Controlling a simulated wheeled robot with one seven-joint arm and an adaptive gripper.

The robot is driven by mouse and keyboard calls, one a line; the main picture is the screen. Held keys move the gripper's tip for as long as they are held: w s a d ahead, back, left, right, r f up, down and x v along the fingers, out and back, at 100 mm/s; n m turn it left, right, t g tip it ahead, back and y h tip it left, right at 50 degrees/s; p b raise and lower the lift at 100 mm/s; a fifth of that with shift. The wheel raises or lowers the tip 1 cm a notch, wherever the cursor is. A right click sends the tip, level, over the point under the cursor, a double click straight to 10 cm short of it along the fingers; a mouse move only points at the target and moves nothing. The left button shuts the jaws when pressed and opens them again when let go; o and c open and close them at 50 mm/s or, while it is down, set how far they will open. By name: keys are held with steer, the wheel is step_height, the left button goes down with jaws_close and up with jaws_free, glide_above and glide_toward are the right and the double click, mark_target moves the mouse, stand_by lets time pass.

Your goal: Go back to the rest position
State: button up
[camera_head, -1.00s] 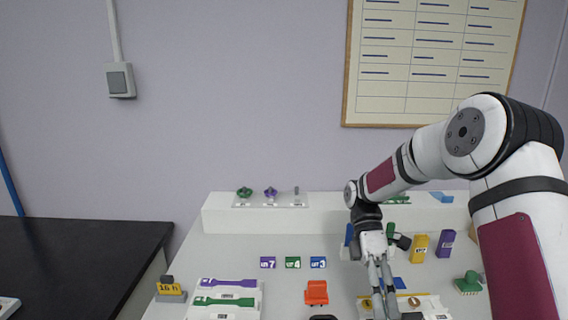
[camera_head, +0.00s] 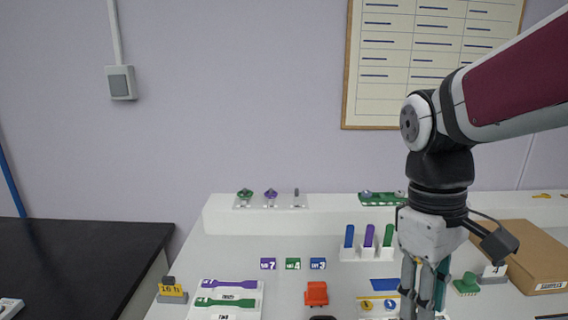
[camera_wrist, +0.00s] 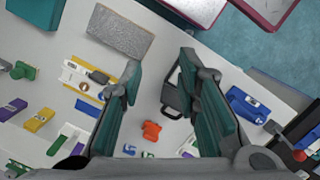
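My gripper (camera_head: 424,290) hangs downward over the right part of the white worktable, on the right of the head view. In the wrist view its two teal-padded fingers (camera_wrist: 160,62) stand apart, with a clear gap and nothing held between them. The table top shows well below them through the gap. The lower fingertips are close to the bottom edge of the head view. My wrist and forearm hide part of the table and wall behind them.
An orange piece (camera_head: 316,293) stands left of my gripper. A rack of blue, purple and green sticks (camera_head: 369,236) stands behind, left of the wrist. A brown box (camera_head: 528,256) lies to the right. A raised white shelf (camera_head: 330,212) runs along the back.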

steer(key=s+r+m+t+y, duration=0.1)
steer(key=s+m+t, duration=0.4)
steer(key=s+m, duration=0.1)
steer(key=shift+s+r+t, duration=0.2)
steer(key=shift+s+t, duration=0.1)
steer(key=shift+s, duration=0.5)
